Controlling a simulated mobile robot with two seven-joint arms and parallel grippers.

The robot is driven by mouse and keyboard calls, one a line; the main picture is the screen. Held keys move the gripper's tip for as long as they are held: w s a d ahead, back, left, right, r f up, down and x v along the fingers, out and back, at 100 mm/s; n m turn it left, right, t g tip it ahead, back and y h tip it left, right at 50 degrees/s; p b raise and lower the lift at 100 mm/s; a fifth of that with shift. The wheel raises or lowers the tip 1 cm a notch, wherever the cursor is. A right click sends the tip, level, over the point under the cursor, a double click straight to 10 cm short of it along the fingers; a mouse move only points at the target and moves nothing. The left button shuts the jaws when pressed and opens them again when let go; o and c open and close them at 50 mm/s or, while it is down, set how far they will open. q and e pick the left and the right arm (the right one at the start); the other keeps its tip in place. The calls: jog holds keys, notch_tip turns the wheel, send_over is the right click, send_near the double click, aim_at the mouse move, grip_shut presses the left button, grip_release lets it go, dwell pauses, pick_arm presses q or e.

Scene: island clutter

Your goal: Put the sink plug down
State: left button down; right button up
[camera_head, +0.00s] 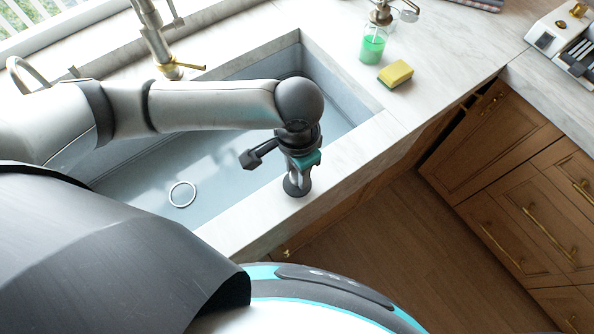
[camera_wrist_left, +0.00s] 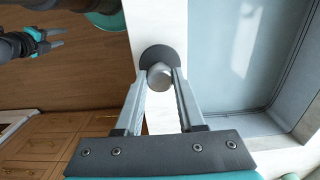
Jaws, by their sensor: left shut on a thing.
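The sink plug (camera_head: 297,187) is a dark round disc with a grey knob. My left gripper (camera_head: 301,172) points down and is shut on the plug's knob, over the pale counter strip at the front of the sink. In the left wrist view the plug (camera_wrist_left: 160,54) sits between the fingertips, above that strip. I cannot tell whether its underside touches the counter. My right gripper (camera_wrist_left: 55,38) shows small at the upper left of the left wrist view, open and empty, over the floor.
The sink basin (camera_head: 225,165) with its ring-shaped drain (camera_head: 182,194) lies behind the strip. A faucet (camera_head: 160,45), a green soap bottle (camera_head: 373,47), a yellow sponge (camera_head: 396,74) and a toaster (camera_head: 567,42) stand farther back. The strip right of the plug is clear.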

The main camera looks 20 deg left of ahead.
aim_at(297, 175)
pick_arm(q)
jog(key=shift+f, duration=0.4)
jog(key=shift+f, duration=0.15)
jog(key=shift+f, duration=0.15)
jog(key=c, duration=0.5)
grip_release()
notch_tip(297, 175, up, 13)
jog(key=shift+f+p, duration=0.2)
jog(key=shift+p, duration=0.75)
